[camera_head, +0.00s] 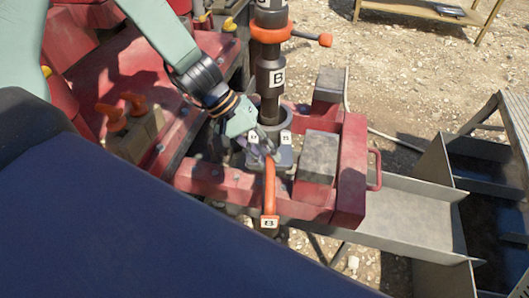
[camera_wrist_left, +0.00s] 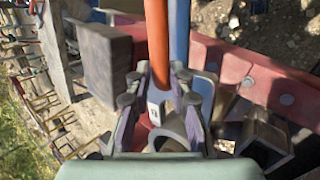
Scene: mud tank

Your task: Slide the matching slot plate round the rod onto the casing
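A dark upright rod (camera_head: 270,75) with a white B label stands in the grey round casing (camera_head: 272,128). A grey slot plate (camera_head: 285,158) lies low at the front of the casing, with small white labels near it. Its orange handle (camera_head: 269,187) points towards me and ends in a B tag. My left gripper (camera_head: 264,148) is at the handle's plate end. In the left wrist view the orange handle (camera_wrist_left: 157,45) runs between the fingers, which look closed on it. The plate's slot and its exact seating are hidden by the gripper. My right gripper is out of view.
Red beams (camera_head: 350,175) and grey blocks (camera_head: 316,156) frame the casing on the right. An orange collar (camera_head: 269,32) with a side handle surrounds the rod higher up. A grey metal trough (camera_head: 410,205) lies right. Orange-handled items (camera_head: 135,103) stand left.

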